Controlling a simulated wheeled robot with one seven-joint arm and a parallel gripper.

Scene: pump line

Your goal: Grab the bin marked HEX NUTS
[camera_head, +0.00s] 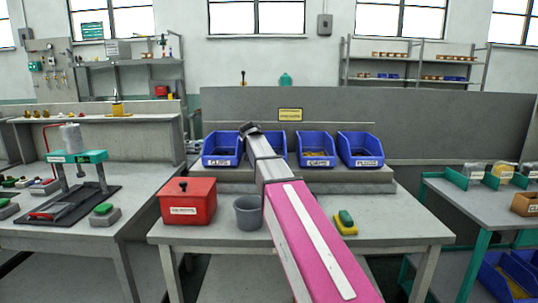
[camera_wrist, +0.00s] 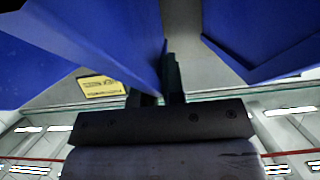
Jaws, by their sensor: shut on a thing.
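Several blue bins stand in a row on the raised shelf of the middle bench. The second bin from the left (camera_head: 281,141) is mostly hidden behind my arm, and its label is not visible. My gripper (camera_head: 249,128) is at that bin's left side. In the wrist view, my gripper (camera_wrist: 160,85) is shut on a side wall of this blue bin (camera_wrist: 90,35). The leftmost bin (camera_head: 222,145) is beside it, apart from the fingers, and shows at the right of the wrist view (camera_wrist: 265,35). No label reading HEX NUTS can be made out.
Two more blue bins, the third (camera_head: 317,146) and the rightmost (camera_head: 360,147), stand to the right. A red box (camera_head: 188,205), a grey cup (camera_head: 248,213) and a yellow-green sponge (camera_head: 345,222) are on the bench in front. A back panel (camera_head: 430,122) rises behind the shelf.

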